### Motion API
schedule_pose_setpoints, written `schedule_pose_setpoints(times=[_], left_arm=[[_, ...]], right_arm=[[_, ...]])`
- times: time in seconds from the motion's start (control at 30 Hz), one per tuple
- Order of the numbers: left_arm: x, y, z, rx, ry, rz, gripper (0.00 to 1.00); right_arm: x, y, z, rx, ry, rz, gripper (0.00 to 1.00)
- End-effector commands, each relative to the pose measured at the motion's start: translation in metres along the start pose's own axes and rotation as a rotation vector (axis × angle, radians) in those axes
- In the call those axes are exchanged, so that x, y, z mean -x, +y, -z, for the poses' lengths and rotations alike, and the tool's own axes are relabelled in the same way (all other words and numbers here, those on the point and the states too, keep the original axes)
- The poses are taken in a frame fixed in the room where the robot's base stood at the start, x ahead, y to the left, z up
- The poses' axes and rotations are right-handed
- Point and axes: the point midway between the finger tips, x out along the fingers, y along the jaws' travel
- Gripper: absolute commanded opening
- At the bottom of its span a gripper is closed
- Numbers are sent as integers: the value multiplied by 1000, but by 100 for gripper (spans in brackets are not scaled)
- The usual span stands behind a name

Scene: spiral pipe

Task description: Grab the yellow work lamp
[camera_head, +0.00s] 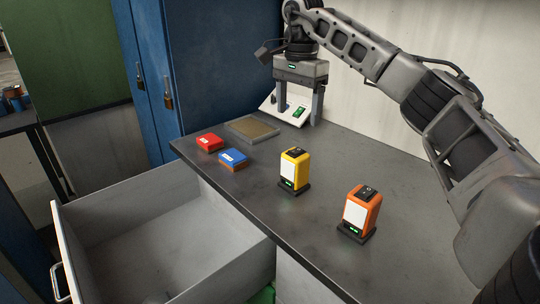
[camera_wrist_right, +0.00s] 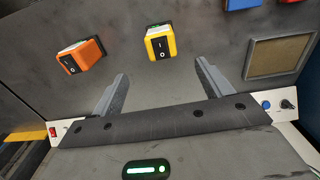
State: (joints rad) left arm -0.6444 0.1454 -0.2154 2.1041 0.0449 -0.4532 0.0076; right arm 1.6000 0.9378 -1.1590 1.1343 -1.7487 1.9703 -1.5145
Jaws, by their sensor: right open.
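The yellow work lamp (camera_head: 294,168) stands upright on a small dark base on the grey worktop, with a white front panel and a green light. It also shows in the right wrist view (camera_wrist_right: 160,43), just beyond and between the fingertips. My right gripper (camera_head: 299,120) is open and empty, pointing down over the back of the worktop, behind the lamp in the head view and apart from it. Its two fingers show in the right wrist view (camera_wrist_right: 162,72). My left gripper is not in view.
An orange lamp (camera_head: 361,207) stands front right of the yellow one. Red (camera_head: 209,142) and blue (camera_head: 232,159) boxes and a flat tan-topped plate (camera_head: 253,128) lie left. A white device (camera_head: 291,110) stands behind. An open drawer (camera_head: 150,240) juts out front left, near blue lockers (camera_head: 215,70).

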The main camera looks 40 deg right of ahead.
Motion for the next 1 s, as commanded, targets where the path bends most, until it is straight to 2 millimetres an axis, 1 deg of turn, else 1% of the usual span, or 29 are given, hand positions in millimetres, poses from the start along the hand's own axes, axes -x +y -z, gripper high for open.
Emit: schedule_pose_setpoints(times=[0.13, 0.2, 0.4, 0.5, 0.6, 0.77, 1.0], left_arm=[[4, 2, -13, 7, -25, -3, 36], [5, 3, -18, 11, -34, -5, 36], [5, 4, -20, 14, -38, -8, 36], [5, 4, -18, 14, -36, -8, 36], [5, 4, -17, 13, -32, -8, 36], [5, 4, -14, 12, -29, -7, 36], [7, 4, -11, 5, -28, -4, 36]], right_arm=[[-20, 1, 0, -1, 0, -4, 78], [-35, 1, 0, -1, 0, -5, 78], [-78, 1, 0, 1, 0, -5, 78], [-93, 0, 0, 0, 0, -4, 78], [-103, 0, 0, -1, 0, -3, 78], [-112, -1, 1, -1, 0, -2, 78], [-147, -4, 3, 0, -1, -4, 78]])
